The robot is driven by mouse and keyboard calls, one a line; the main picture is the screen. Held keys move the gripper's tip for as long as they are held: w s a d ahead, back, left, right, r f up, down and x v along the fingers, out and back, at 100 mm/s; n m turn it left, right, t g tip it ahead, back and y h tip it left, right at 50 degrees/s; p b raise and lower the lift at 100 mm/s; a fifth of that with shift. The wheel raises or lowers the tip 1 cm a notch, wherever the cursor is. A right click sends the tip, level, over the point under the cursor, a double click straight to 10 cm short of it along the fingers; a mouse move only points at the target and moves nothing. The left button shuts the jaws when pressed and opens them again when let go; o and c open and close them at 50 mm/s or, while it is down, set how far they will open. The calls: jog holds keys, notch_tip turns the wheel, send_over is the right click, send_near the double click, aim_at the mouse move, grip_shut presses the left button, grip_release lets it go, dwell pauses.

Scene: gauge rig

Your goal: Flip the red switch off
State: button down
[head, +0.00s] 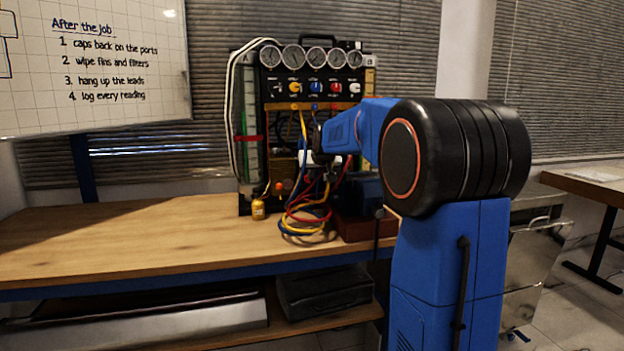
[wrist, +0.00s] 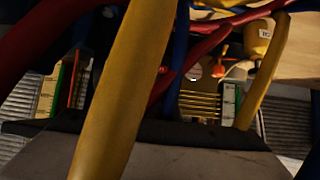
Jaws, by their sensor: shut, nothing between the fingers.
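A gauge rig (head: 257,95) stands upright at the back of the bench. Its black panel has a row of coloured controls, with a red one (head: 335,88) right of a blue one. I cannot tell which part is the red switch or its position. A small red part (wrist: 222,48) also shows in the wrist view, beyond the hoses. My gripper (head: 309,158) is low in front of the rig, below the panel, among the hoses. It is shut and holds nothing; its fingertips are hard to make out. Yellow and red hoses cross close before the wrist camera.
Coloured hoses (head: 305,222) hang in loops in front of the rig. A small yellow bottle (head: 258,209) stands at its left foot, also in the wrist view (wrist: 257,40). The wooden bench (head: 120,235) is clear to the left. A whiteboard (head: 95,70) hangs behind.

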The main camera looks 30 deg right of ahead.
jog(key=v, duration=1.1)
jog(key=shift+s+a+f, duration=0.1)
jog(key=shift+s+f, duration=0.05)
jog(key=shift+s, duration=0.05)
jog(key=shift+w+a+f, duration=0.1)
jog(key=shift+a+f, duration=0.05)
jog(key=shift+f, duration=0.25)
send_near(308, 183)
jog(key=x, duration=0.6)
jog(key=shift+w, duration=0.15)
